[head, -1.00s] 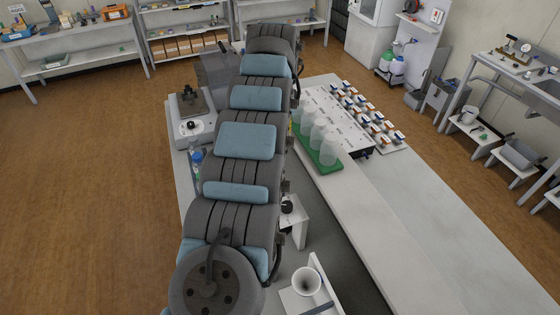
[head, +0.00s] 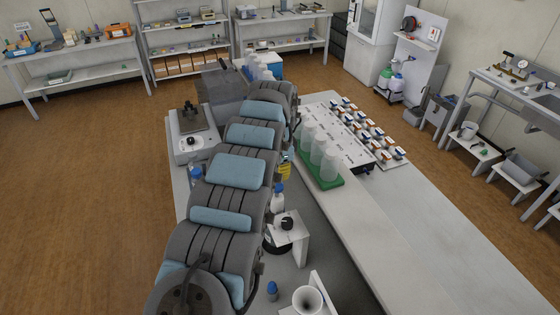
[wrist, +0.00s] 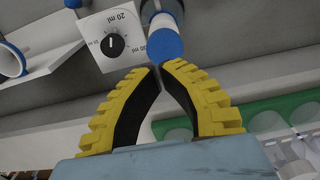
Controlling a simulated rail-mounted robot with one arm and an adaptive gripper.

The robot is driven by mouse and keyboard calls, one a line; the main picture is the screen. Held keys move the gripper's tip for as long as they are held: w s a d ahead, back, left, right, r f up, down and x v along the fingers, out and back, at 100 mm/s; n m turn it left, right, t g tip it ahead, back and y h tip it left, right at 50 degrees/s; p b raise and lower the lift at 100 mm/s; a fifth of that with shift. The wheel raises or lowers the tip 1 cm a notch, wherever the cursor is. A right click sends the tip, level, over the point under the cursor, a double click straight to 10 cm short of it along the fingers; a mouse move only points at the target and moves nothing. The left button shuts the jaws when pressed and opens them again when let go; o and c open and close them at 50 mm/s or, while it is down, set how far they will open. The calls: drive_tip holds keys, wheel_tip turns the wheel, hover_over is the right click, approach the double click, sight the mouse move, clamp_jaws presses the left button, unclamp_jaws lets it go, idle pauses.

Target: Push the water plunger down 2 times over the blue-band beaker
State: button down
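The water plunger, with its blue top (head: 279,188) on a white body, stands beside a white panel with a black dial (head: 287,223). In the wrist view the round blue top (wrist: 164,46) lies just beyond my fingertips, beside the dial panel (wrist: 113,45) marked 20 ml. My gripper (wrist: 158,68) has yellow fingers with black pads; their tips are nearly together with nothing visible between them. I cannot tell whether they touch the blue top. In the head view my arm hides most of the gripper.
A green rack (head: 325,182) with translucent bottles stands right of the plunger. Several small jars (head: 366,125) stand farther back. The long bench top (head: 400,240) is clear at front right.

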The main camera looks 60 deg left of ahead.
sight(280, 186)
drive_tip(key=shift+f+p, duration=0.4)
drive_tip(key=shift+f, duration=1.35)
wheel_tip(280, 186, down, 3)
drive_tip(key=shift+f+b, duration=0.2)
drive_tip(key=shift+b, duration=0.55)
drive_tip(key=shift+r, duration=0.2)
wheel_tip(280, 186, up, 5)
drive_tip(key=p, duration=0.3)
drive_tip(key=shift+f, duration=0.2)
drive_tip(key=shift+w+r+b, duration=0.15)
drive_tip(key=shift+r+b, duration=0.05)
drive_tip(key=shift+b, duration=0.25)
wheel_tip(280, 186, up, 9)
drive_tip(key=b, duration=0.2)
